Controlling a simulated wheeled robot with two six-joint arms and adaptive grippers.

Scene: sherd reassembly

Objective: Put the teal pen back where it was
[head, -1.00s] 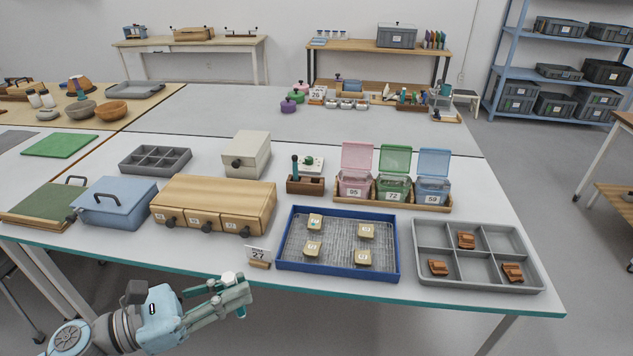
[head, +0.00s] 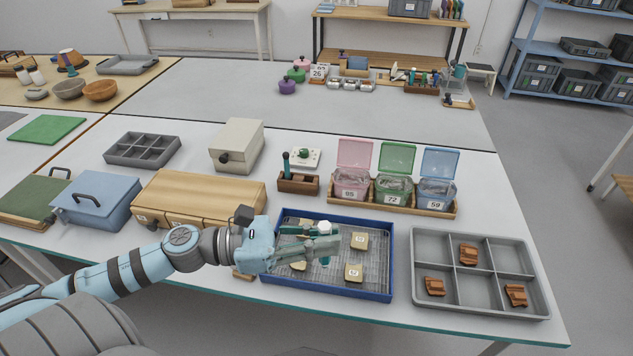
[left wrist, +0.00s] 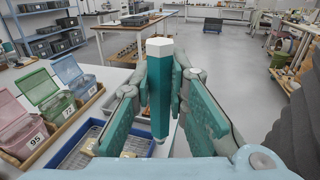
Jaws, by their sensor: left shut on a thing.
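The teal pen (head: 326,261), with a white top end, is held upright in my left gripper (head: 318,243) above the blue-rimmed tray. In the left wrist view the teal pen (left wrist: 159,95) stands between the two fingers, which are closed on it. A wooden holder (head: 305,187) stands behind the tray, left of the lidded boxes. A dark teal upright item (head: 286,163) stands in its left end, and dark openings show in its top. My right gripper is not in view.
The blue tray (head: 391,260) holds several pale numbered blocks, partly hidden by my gripper. A grey divided tray (head: 420,262) with brown sherds is to the right. Pink, green and blue open boxes (head: 396,190) stand behind. A wooden drawer unit (head: 200,190) is left.

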